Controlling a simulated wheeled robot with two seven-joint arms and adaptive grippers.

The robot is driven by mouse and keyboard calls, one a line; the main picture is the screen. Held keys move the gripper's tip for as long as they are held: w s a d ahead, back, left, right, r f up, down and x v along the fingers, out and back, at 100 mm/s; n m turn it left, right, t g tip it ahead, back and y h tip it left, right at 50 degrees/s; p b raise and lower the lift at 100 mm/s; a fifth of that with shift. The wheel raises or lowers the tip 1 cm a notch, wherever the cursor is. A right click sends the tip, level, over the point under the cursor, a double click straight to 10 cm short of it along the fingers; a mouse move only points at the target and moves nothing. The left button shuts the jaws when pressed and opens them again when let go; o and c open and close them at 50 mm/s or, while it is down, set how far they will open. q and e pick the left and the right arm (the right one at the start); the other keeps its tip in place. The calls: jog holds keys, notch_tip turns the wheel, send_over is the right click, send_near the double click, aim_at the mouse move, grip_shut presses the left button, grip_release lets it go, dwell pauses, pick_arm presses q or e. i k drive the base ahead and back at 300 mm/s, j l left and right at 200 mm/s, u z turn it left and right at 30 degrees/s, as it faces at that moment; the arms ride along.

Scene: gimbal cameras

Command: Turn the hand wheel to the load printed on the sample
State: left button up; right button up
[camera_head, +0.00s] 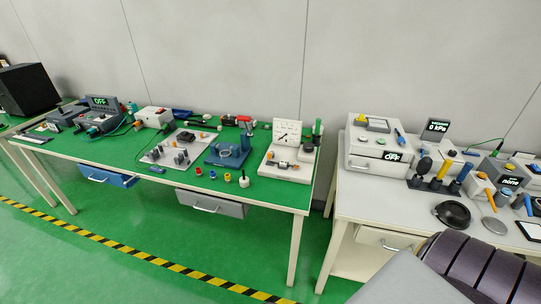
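No hand wheel and no printed load can be made out with certainty at this size. A light bench unit (281,171) with an upright white dial panel (287,133) stands at the right end of the green-topped bench. Small dark and orange parts lie on its base. A blue fixture (212,157) with a rounded grey-blue part stands left of it. Which piece is the sample, I cannot tell. Neither of my grippers is in view.
The green bench (120,160) also carries a grey plate with pegs (162,157), small coloured pieces and devices reading OFF. A gap separates it from the white bench (380,203), which holds a kPa display (437,127) and a black bowl (452,214). Striped floor tape (130,257) runs in front.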

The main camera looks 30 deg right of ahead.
aim_at(309, 147)
jog(key=z, duration=1.3)
